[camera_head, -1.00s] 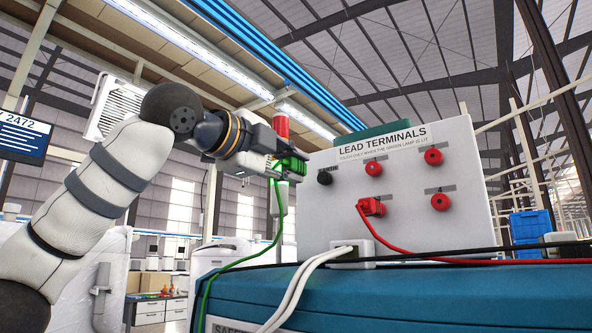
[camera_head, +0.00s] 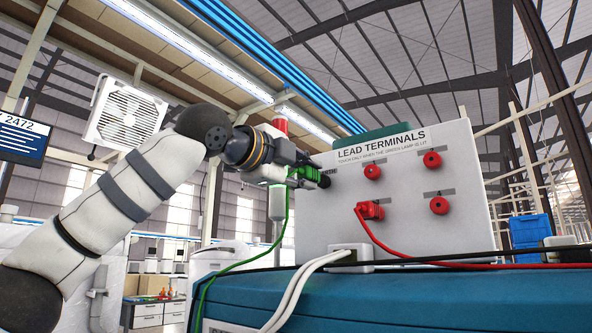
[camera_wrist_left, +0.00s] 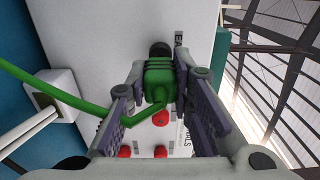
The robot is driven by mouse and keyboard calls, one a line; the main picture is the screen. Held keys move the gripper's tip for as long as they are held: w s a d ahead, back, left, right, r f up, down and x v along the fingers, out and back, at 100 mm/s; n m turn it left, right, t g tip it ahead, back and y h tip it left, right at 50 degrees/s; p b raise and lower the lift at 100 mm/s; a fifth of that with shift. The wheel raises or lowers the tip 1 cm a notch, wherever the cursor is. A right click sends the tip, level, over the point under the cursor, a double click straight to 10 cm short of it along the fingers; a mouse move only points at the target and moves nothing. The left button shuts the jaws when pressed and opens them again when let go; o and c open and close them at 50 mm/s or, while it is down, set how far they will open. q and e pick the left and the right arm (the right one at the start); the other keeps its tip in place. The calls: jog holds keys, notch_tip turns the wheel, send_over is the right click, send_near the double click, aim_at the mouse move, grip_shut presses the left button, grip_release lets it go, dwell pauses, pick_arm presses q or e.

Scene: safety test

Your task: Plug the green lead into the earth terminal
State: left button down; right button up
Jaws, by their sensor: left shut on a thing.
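My left gripper (camera_head: 302,176) is shut on the green plug of the green lead (camera_head: 283,235). It holds the plug up against or just in front of the black earth terminal (camera_head: 325,181), at the left of the white panel (camera_head: 400,235). In the left wrist view the green plug (camera_wrist_left: 158,82) sits between the fingers, with the black terminal (camera_wrist_left: 160,49) just beyond its end. The plug is in line with the terminal, but I cannot tell whether it is inserted. The lead hangs in a curve down to the left. My right gripper is not in view.
The panel has several red terminals, such as the upper right one (camera_head: 432,160). A red plug (camera_head: 370,211) with a red lead sits in the lower left one. White cables (camera_head: 310,275) and a black cable run over the blue case (camera_head: 430,300). A red-topped post (camera_head: 280,125) stands behind my gripper.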

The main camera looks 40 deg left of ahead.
pick_arm(q)
jog(key=shift+w+a, duration=0.1)
jog(key=shift+w, duration=0.5)
jog(key=shift+w+a, duration=0.1)
jog(key=shift+w, duration=0.4)
dwell(1.6)
jog(key=c, duration=1.3)
grip_release()
jog(key=shift+c, duration=0.2)
jog(key=s+d, duration=0.1)
jog(key=s, duration=1.1)
jog(key=shift+d, duration=0.15)
